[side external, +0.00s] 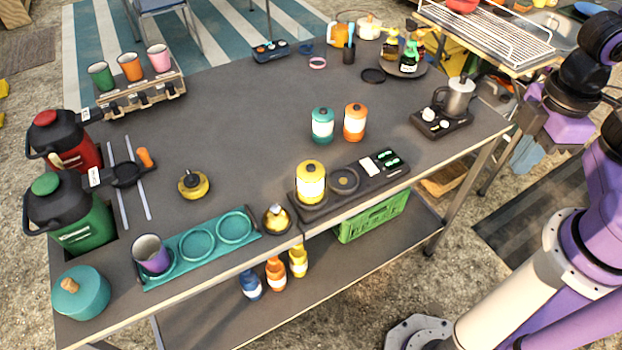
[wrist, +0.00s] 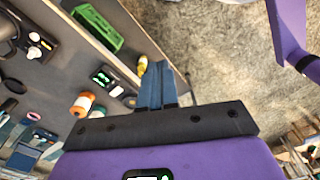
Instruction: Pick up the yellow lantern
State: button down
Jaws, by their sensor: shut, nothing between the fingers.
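The yellow lantern (side external: 311,182), with a yellow top and base and a pale body, stands upright on a dark tray (side external: 308,213) near the table's front edge. My gripper is shut and empty; its fingers (wrist: 155,85) show in the wrist view. In the side view my arm is at the right, well away from the lantern. In the wrist view a small yellow thing (wrist: 142,65) shows beside the fingers; I cannot tell if it is the lantern. A teal lantern (side external: 322,124) and an orange lantern (side external: 355,122) stand behind the tray.
A small brass pot (side external: 277,218) stands close left of the tray. A moka pot (side external: 458,97) stands on a dark base to the right. A green crate (side external: 372,218) is below the tabletop. The table's middle, left of the teal lantern, is mostly clear.

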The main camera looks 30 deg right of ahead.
jog(key=shift+c, duration=1.4)
grip_release()
jog(key=n+t+h, duration=0.3)
jog(key=n+t, duration=1.5)
jog(key=n, duration=0.3)
send_near(314, 191)
jog(key=w, duration=0.3)
jog(key=w+d, duration=0.1)
jog(key=w, duration=0.5)
jog(key=shift+w+d+r, duration=0.1)
jog(key=shift+w+d, duration=0.25)
jog(key=shift+w, duration=0.65)
jog(key=shift+w+d, duration=0.15)
jog(key=shift+w, duration=0.7)
jog(key=shift+w+d, duration=0.2)
jog(key=shift+w, duration=0.65)
